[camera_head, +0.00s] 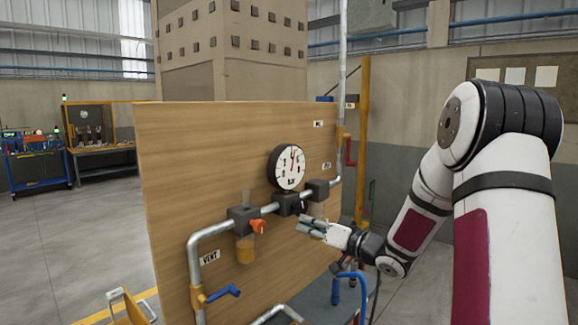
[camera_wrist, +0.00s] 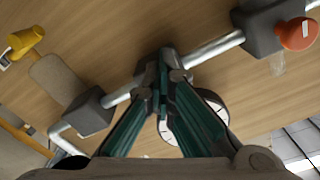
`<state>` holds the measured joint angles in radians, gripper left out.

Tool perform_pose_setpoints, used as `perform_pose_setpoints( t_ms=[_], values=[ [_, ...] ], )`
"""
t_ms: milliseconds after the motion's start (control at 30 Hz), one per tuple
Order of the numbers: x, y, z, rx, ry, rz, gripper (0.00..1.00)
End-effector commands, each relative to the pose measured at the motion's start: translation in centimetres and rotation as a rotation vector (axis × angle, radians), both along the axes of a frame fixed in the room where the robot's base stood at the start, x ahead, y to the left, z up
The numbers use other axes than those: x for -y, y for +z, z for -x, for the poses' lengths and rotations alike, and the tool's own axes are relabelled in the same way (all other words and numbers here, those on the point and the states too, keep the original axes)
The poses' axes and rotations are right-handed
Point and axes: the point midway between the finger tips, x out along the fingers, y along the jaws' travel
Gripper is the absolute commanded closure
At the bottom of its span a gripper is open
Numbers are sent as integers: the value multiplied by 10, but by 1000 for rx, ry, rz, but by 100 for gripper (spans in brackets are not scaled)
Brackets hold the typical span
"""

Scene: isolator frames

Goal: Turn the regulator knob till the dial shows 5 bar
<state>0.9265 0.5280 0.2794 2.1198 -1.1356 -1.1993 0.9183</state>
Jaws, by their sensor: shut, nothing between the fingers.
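The round white dial (camera_head: 287,167) is on the wooden panel. Its red needle points roughly straight up; the figures are too small to read surely. Below it, on the pipe, is the dark regulator with its black knob (camera_head: 298,206). My gripper (camera_head: 303,225) is just in front of and below the knob, its fingers shut and empty. In the wrist view my gripper (camera_wrist: 168,56) has its fingertips together over the regulator, hiding most of it and the knob. I cannot tell whether they touch. The dial (camera_wrist: 215,100) is partly hidden behind the fingers.
The wooden panel (camera_head: 200,150) carries a metal pipe with dark blocks. An orange knob (camera_head: 258,226) sits left of the regulator, above an amber bowl (camera_head: 245,248). A blue lever (camera_head: 224,292) is lower left and a red lever (camera_head: 349,150) upper right. Free room lies in front of the panel.

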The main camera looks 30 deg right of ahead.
Motion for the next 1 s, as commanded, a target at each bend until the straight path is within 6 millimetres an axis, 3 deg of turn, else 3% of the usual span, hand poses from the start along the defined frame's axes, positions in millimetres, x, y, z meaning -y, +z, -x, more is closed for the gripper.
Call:
perform_pose_setpoints(
  t_ms=[33, 1000],
  values=[
    [-8, 6, -6, 14, 14, 0, 100],
    [-11, 10, -4, 19, 18, 3, 100]
  ],
)
